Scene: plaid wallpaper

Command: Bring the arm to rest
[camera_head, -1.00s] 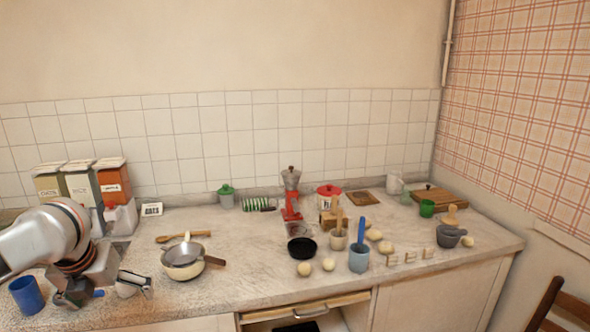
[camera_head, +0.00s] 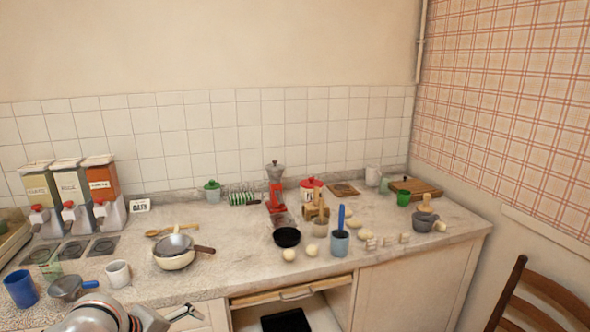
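My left arm shows only at the bottom edge, in front of the counter. Its silver and dark wrist is partly cut off by the frame. The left gripper (camera_head: 182,314) points right, low by the counter's front edge, and only part of its fingers shows. I cannot tell whether it is open or shut, and I see nothing in it. My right gripper is not in view.
Near the arm on the counter (camera_head: 215,280) stand a white mug (camera_head: 118,273), a grey pan with a blue handle (camera_head: 69,288) and a blue cup (camera_head: 20,289). A pot with a strainer (camera_head: 174,254) is farther back.

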